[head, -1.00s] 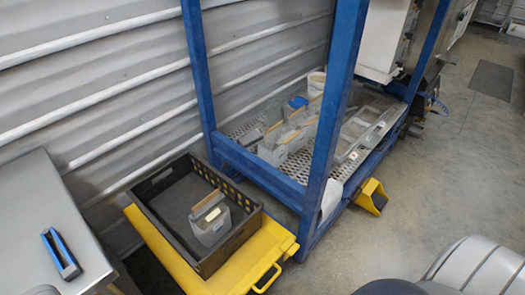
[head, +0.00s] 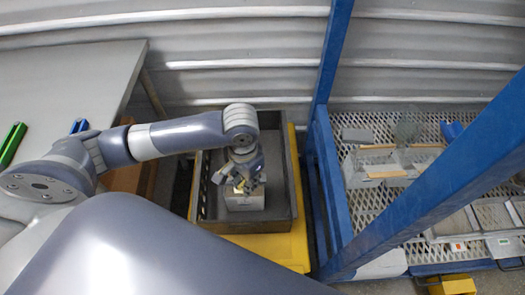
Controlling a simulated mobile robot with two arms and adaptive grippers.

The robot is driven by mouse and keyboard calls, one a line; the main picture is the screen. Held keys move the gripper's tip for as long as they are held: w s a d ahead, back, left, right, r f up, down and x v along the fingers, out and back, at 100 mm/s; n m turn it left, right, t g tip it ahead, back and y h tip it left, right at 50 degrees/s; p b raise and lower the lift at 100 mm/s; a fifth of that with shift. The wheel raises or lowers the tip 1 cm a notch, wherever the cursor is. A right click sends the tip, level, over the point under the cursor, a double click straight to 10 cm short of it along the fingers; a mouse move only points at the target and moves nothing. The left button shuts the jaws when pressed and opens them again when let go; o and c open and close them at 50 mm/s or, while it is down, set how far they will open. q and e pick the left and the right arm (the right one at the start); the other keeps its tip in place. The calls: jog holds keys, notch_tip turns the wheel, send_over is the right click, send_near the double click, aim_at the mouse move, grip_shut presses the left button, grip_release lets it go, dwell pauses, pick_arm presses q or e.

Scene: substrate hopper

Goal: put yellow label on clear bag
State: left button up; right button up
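A pale grey, see-through-looking bag (head: 246,202) stands in the black crate (head: 292,180), in the middle of the head view. My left gripper (head: 245,186) points down at the top of this bag, and its fingers overlap the bag in the picture. A small yellow patch shows at the fingertips. I cannot tell whether it is a yellow label or the bag's top edge, nor whether the fingers are closed on it. My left arm hides part of the crate's left side. My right gripper is not in view.
The crate rests on a yellow cart (head: 262,250). A blue frame (head: 335,200) stands to its right, with several bags (head: 385,172) on a mesh shelf (head: 375,215). A grey table (head: 70,75) at left holds a green tool-like item (head: 12,143) and a blue one (head: 78,126).

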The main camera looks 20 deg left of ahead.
pick_arm(q)
jog(key=w+a+f+m+b, duration=0.1)
jog(key=w+f+m+b, duration=0.2)
jog(key=w, duration=0.1)
jog(key=w+a+f+m+b, duration=0.1)
jog(key=w+f+m+b, duration=0.2)
jog(key=w+f+b, duration=0.1)
jog(key=w+a+f+m+b, duration=0.1)
jog(key=w+f+m+b, duration=0.2)
jog(key=w+f, duration=0.1)
jog(key=shift+a+f, duration=0.2)
jog(key=shift+a, duration=0.15)
jog(key=shift+s+f, duration=0.1)
jog(key=shift+f, duration=1.3)
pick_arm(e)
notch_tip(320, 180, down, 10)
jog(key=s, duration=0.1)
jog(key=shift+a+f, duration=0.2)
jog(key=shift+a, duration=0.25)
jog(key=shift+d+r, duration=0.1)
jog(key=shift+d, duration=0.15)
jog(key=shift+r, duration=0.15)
pick_arm(q)
jog(key=shift+p, duration=0.65)
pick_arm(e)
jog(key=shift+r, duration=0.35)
